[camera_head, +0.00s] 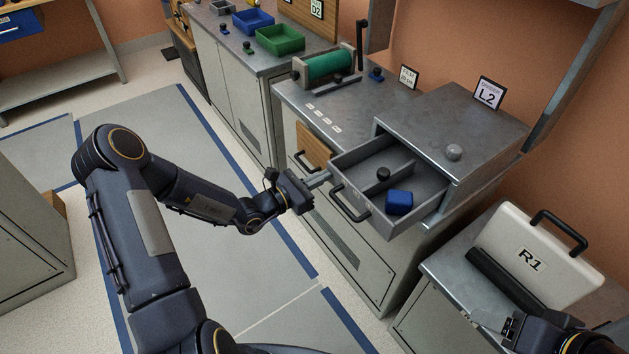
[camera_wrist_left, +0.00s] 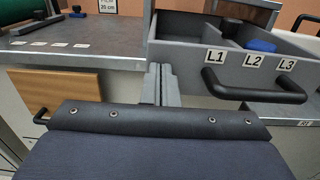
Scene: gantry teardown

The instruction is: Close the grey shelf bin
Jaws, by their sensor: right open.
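The grey shelf bin (camera_head: 419,217) is pulled well out of the grey housing marked L2 (camera_head: 470,135). Its front has a black bar handle (camera_head: 349,204); in the left wrist view the handle (camera_wrist_left: 255,92) sits below the labels L1, L2 and L3. A dark knobbed piece (camera_head: 383,174) and a blue block (camera_head: 399,202) lie inside. My left gripper (camera_head: 322,180) is at the bin's front left corner, its fingers together and empty; I cannot tell whether they touch the bin. They also show in the left wrist view (camera_wrist_left: 161,85). My right gripper (camera_head: 494,325) is open at the lower right, partly out of frame.
A wooden-fronted drawer (camera_head: 313,146) is below the counter, left of the bin. A white case marked R1 (camera_head: 535,255) stands on the right cabinet. A green roll (camera_head: 330,65) and green and blue trays are further back.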

